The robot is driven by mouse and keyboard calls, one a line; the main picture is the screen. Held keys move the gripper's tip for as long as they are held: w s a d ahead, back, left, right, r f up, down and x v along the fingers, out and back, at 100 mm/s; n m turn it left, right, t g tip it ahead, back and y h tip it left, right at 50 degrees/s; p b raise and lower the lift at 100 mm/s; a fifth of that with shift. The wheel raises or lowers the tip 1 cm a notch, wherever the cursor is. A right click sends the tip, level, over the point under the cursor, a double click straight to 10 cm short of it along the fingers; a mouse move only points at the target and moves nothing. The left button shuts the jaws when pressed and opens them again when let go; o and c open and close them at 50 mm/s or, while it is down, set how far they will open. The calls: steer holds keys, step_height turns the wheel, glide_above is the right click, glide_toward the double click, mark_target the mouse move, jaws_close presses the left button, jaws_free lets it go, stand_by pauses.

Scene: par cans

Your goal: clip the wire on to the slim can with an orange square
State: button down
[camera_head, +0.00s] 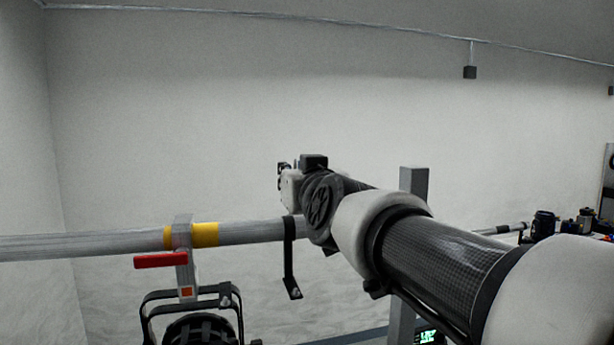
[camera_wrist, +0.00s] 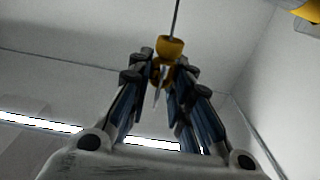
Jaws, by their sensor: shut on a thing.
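A dark can (camera_head: 202,332) hangs from the horizontal bar at the lower left of the head view, cut off by the bottom edge. Its grey clamp carries an orange square (camera_head: 186,292) and a red handle (camera_head: 160,260). My gripper (camera_head: 284,168) is above the bar, to the right of and higher than this can. In the wrist view my gripper (camera_wrist: 160,72) is shut on the yellow-capped end of the wire (camera_wrist: 170,47). A thin wire runs up from the cap, and a small metal clip part hangs between the fingers. In the head view the held end is too small to make out.
The grey bar (camera_head: 90,245) with yellow bands (camera_head: 205,235) crosses the left half. A black bracket (camera_head: 289,262) hangs from it below my gripper. A grey post (camera_head: 414,182) stands behind my arm. Dark equipment (camera_head: 545,225) is at the far right. The space above the bar at left is clear.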

steer(key=shift+f+b, duration=7.9)
steer(key=shift+f, duration=0.3)
steer(key=shift+a+r+p, duration=0.1)
steer(key=shift+a+p, duration=0.1)
steer(key=shift+p, duration=0.35)
steer(key=shift+s+a+p, duration=0.25)
steer(key=shift+a+p, duration=0.65)
steer(key=shift+p, duration=1.4)
